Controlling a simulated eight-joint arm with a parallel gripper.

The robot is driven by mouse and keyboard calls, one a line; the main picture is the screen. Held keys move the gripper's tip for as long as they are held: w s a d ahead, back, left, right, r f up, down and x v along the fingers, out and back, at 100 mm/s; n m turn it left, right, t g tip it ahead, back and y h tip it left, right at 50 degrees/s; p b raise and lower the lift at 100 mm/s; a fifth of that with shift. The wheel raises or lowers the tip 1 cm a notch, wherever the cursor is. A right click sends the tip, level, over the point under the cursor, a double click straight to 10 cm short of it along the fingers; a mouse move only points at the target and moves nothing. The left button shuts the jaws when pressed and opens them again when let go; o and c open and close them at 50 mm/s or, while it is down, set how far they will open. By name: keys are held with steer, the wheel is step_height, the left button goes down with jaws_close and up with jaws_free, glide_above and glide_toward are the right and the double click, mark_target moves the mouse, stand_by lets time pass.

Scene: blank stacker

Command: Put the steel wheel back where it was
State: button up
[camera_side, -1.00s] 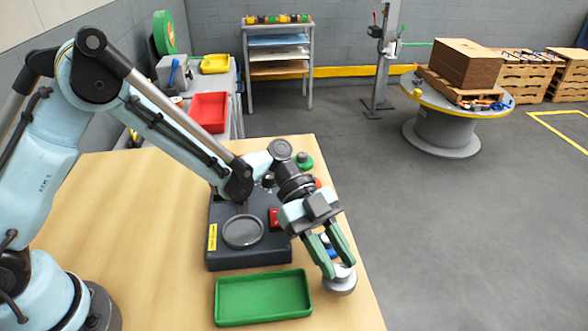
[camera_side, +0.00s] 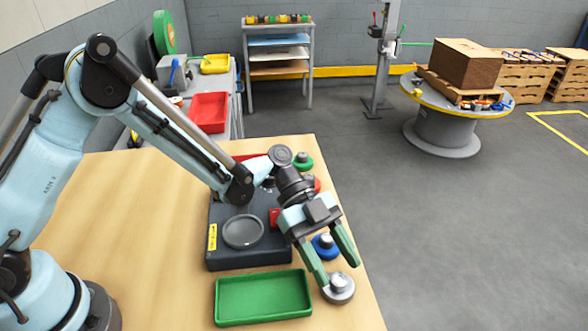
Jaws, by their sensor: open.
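The steel wheel (camera_side: 338,289) is a grey disc with a raised knob, lying on the wooden table near its right edge. It is right of the green tray (camera_side: 263,298) and in front of a blue wheel (camera_side: 325,247). My gripper (camera_side: 341,275) is open, its two green fingers spread wide above and around the steel wheel's knob. I cannot tell whether the fingers touch it. A dark machine (camera_side: 219,252) with a round grey plate (camera_side: 243,231) on top stands behind the tray. The plate is empty.
A green wheel (camera_side: 303,162) and a partly hidden red wheel (camera_side: 317,185) stand farther back along the table's right edge. The green tray is empty. The wooden table (camera_side: 130,235) is clear left of the machine.

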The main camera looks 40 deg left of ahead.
steer(key=shift+r, duration=0.5)
steer(key=v, duration=1.2)
steer(key=s+a+r+n+t+y, duration=0.2)
steer(key=s+a+n+t+y, duration=0.2)
steer(key=a+n, duration=0.4)
steer(key=s+a+r+n+t+y, duration=0.2)
steer(key=s+a+n+t+y, duration=0.3)
steer(key=n, duration=0.9)
steer(key=shift+a+t+y, duration=1.3)
steer(key=shift+a, duration=0.5)
